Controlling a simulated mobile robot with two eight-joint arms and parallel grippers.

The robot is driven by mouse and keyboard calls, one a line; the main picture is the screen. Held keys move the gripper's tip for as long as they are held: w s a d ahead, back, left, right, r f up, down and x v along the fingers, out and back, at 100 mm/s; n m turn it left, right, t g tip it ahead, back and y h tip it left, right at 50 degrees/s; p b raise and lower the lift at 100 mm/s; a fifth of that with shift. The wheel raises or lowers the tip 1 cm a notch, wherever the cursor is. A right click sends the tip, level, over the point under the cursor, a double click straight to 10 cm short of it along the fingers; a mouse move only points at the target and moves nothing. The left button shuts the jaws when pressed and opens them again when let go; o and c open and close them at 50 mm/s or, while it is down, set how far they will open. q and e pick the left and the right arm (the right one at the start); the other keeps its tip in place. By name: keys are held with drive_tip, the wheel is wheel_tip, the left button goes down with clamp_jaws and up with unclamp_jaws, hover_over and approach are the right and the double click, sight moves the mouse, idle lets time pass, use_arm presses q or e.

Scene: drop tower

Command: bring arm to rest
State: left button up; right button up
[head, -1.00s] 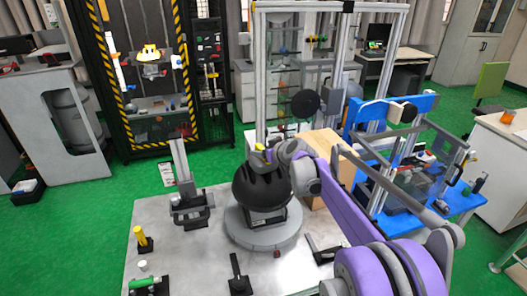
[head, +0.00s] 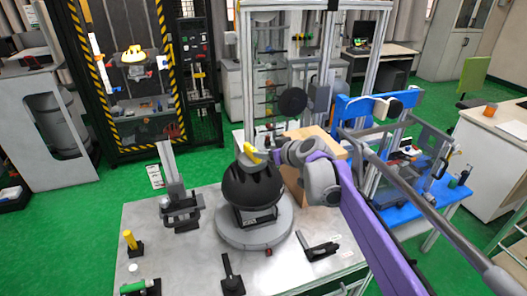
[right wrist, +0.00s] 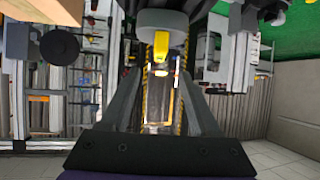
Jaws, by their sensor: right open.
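My right arm comes in from the right in the head view. Its gripper (head: 268,152) is beside the top of a dark ribbed dome (head: 252,188), at the right of the grey cap (head: 247,172) and its yellow tab (head: 252,154). In the right wrist view my right gripper (right wrist: 160,95) has its two fingers spread, with nothing held between them. The yellow tab (right wrist: 161,46) and the pale round cap (right wrist: 162,20) show beyond the fingers. My left gripper is not in view.
The dome stands on a round grey base (head: 240,236) on a grey table (head: 190,262). A wooden block (head: 296,182) stands close behind my right wrist. A metal clamp stand (head: 180,205) is at the left. A blue-framed rig (head: 350,112) stands at the right.

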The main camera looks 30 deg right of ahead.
drive_tip(key=shift+a, duration=0.1)
idle(0.3)
drive_tip(key=s+a+f+g+y, duration=0.1)
drive_tip(key=s+a+f+g, duration=0.1)
drive_tip(key=s+a+f, duration=0.45)
drive_tip(key=s+a+f+g+y, duration=0.1)
drive_tip(key=s+a+f+g, duration=0.15)
drive_tip(key=s+a, duration=0.6)
drive_tip(key=s+a+f+g+h, duration=0.1)
drive_tip(key=s+a+f, duration=0.1)
drive_tip(key=s+f, duration=0.3)
drive_tip(key=s+a+f+g+h, duration=0.1)
drive_tip(key=s+a+f, duration=0.2)
drive_tip(key=s+f, duration=0.2)
drive_tip(key=s, duration=0.2)
drive_tip(key=shift+s+a+f, duration=0.3)
drive_tip(key=shift+s+f, duration=0.1)
